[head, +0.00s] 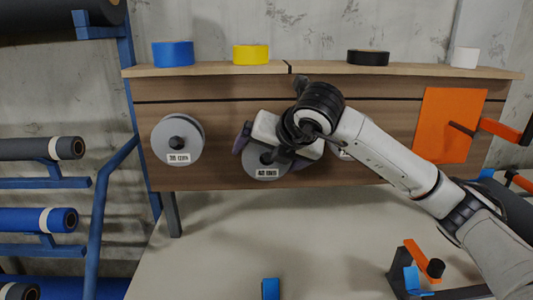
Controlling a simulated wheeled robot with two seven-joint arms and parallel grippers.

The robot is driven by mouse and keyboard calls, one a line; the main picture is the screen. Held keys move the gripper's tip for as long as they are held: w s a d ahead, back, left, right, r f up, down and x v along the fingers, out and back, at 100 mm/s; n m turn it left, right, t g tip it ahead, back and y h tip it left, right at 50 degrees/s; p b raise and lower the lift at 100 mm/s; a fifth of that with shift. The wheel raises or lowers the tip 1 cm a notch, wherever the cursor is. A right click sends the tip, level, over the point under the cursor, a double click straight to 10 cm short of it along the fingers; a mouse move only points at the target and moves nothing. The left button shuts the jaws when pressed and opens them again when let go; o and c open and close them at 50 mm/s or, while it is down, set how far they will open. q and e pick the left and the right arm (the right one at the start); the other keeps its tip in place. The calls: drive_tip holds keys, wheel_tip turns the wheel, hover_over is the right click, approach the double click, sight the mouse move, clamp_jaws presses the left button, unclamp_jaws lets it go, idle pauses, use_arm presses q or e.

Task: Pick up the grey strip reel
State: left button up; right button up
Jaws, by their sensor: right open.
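Grey strip reels hang on the wooden board. The left grey reel (178,143), with a white label, hangs clear on its peg. The middle grey reel (259,170), also labelled, is largely covered by my right gripper (268,156). That gripper is open, with its dark fingers to the left and right of the middle reel's upper part. I cannot tell whether they touch it. A small light piece, perhaps another reel's label, shows behind my right wrist. My left gripper is not in view.
Blue (173,54), yellow (251,55), black (368,58) and white (466,57) tape rolls stand on the shelf (215,69) above. An orange sheet (449,125) hangs at right. A blue rack (97,215) with fabric rolls stands left. The pale tabletop (220,235) is mostly clear.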

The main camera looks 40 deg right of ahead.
drive_tip(key=c, duration=1.2)
drive_tip(key=shift+r, duration=0.1)
drive_tip(key=shift+c, duration=1)
